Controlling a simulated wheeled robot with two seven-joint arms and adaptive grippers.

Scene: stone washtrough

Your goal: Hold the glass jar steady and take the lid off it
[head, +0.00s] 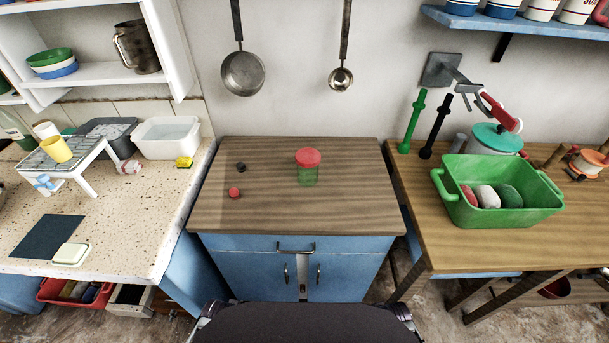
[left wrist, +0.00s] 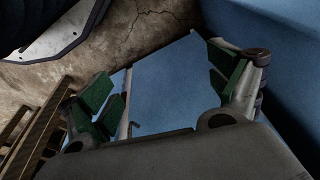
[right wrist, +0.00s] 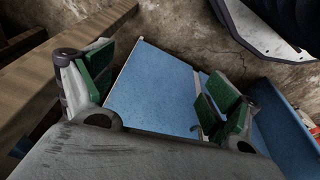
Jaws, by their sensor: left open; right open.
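The glass jar (head: 308,175) is green-tinted and stands upright on the wooden top of the blue cabinet (head: 350,200), a little right of the middle. Its red lid (head: 308,157) sits on top of it. My left gripper (left wrist: 165,95) shows in the left wrist view, open and empty, with its green finger pads wide apart before a blue surface. My right gripper (right wrist: 160,90) shows in the right wrist view, also open and empty before a blue surface. Neither gripper shows in the head view, and neither is at the jar.
A small dark knob-like piece (head: 240,167) and a red one (head: 234,193) lie left of the jar. A green basin (head: 500,210) stands on the right bench.

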